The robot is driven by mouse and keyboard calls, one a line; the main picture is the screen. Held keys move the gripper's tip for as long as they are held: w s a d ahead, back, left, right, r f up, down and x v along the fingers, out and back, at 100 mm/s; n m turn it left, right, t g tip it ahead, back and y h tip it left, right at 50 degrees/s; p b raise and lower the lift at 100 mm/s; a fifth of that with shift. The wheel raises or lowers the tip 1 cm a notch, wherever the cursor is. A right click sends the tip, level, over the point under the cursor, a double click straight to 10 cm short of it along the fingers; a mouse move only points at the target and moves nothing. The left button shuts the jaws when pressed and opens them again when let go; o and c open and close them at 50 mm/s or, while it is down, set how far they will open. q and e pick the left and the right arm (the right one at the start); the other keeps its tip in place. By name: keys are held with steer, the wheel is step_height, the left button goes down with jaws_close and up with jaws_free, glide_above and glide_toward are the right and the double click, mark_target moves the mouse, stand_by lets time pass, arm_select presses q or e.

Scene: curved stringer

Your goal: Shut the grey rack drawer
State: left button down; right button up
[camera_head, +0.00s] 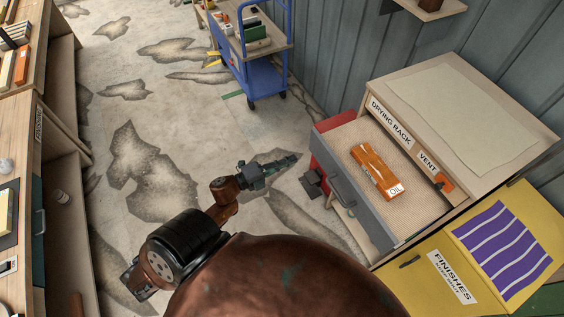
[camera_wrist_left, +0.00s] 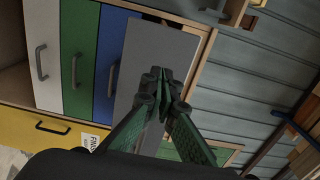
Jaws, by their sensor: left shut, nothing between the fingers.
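The grey rack drawer (camera_head: 352,188) stands pulled out of the drying rack (camera_head: 452,125), with its dark bar handle on the front. An orange bottle labelled OIL (camera_head: 376,172) lies inside it. My left gripper (camera_head: 290,162) is shut and empty, to the left of the drawer front and apart from it in the head view. In the left wrist view, the shut fingertips (camera_wrist_left: 158,76) overlap the grey drawer front (camera_wrist_left: 165,45), and its handle is not clearly seen there. I cannot tell the exact gap. My right gripper is in neither view.
A yellow FINISHES unit (camera_head: 410,285) adjoins the rack at the lower right. A blue trolley (camera_head: 262,75) stands at the back. A wooden bench (camera_head: 18,150) runs along the left. Blue (camera_wrist_left: 108,55), green and white drawers show in the wrist view. The middle floor is clear.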

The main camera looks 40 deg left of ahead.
mark_target(317, 149)
arm_select(q)
steer(key=p+x, duration=0.1)
steer(key=x, duration=0.6)
steer(key=shift+w, duration=0.2)
steer(key=shift+w+d+f, duration=0.1)
steer(key=shift+w+d, duration=0.1)
steer(key=shift+w, duration=0.25)
